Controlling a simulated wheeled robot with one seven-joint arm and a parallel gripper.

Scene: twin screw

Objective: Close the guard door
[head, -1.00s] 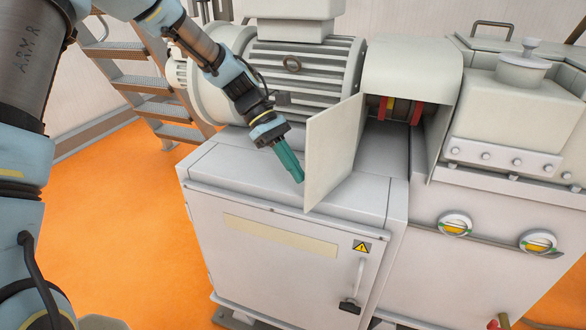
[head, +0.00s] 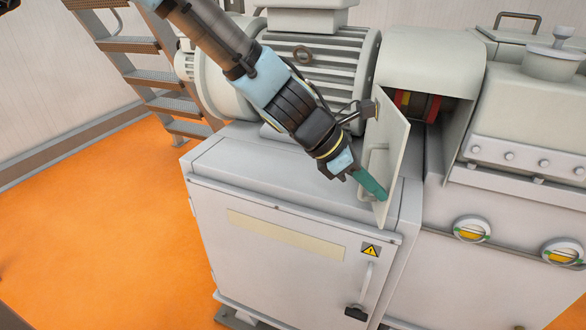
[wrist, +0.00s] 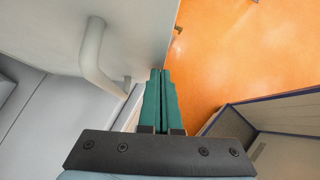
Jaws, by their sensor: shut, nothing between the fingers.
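The guard door (head: 394,150) is a pale flat panel standing partly open in front of the domed guard housing (head: 430,62). The red and yellow coupling (head: 420,104) still shows in the opening behind it. The door's bar handle (head: 374,158) is on the face turned to the left, and it also shows in the wrist view (wrist: 92,55). My gripper (head: 378,192) has green fingers, shut and empty, low beside the door's free edge. In the wrist view the fingertips (wrist: 160,72) are at the door's lower edge; I cannot tell whether they touch it.
The grey cabinet top (head: 270,165) lies below my arm, with the finned motor (head: 335,75) behind. The machine block with two round knobs (head: 472,230) stands on the right. Metal steps (head: 150,80) and open orange floor (head: 90,225) are on the left.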

